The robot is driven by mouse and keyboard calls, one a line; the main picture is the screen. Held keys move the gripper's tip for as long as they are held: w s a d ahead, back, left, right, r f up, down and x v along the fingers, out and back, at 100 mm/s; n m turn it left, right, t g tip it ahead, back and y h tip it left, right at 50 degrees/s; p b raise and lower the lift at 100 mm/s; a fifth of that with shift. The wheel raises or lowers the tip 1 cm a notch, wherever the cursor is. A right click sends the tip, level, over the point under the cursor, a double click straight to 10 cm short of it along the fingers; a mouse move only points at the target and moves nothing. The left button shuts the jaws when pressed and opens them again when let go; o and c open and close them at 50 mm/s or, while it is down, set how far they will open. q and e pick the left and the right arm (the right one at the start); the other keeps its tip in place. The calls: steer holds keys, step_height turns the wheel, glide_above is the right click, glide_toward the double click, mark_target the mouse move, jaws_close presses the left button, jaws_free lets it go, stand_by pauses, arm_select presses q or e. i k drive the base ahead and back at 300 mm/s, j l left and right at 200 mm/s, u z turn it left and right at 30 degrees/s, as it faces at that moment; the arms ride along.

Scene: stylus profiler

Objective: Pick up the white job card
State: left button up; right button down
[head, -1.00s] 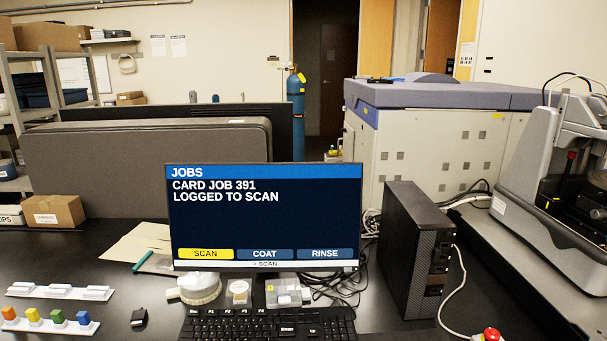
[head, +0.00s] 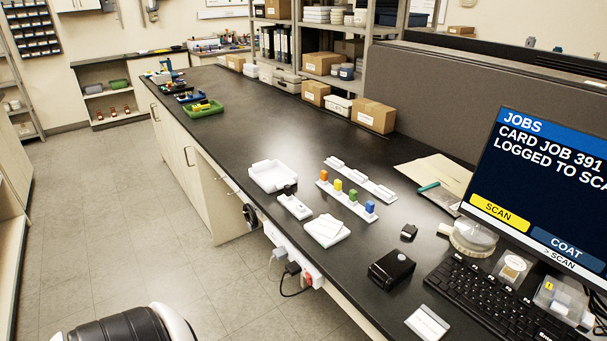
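A flat white card (head: 427,323) with a dark line across it lies on the black bench at the bottom, left of the keyboard. It looks like the job card, but its print is too small to read. A second white flat item (head: 326,230), like a pad or stacked cards, lies farther left near the bench's front edge. The monitor (head: 535,195) shows "CARD JOB 391" and a yellow SCAN button.
A black box (head: 391,270) stands between the white items. A rack with coloured blocks (head: 346,196), a white tray (head: 273,176) and the keyboard (head: 485,300) are nearby. A power strip (head: 294,257) hangs on the bench front.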

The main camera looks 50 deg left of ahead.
mark_target(326, 226)
steer(key=u, duration=1.3)
steer(key=i+j+z, duration=0.15)
steer(key=j+z, duration=0.2)
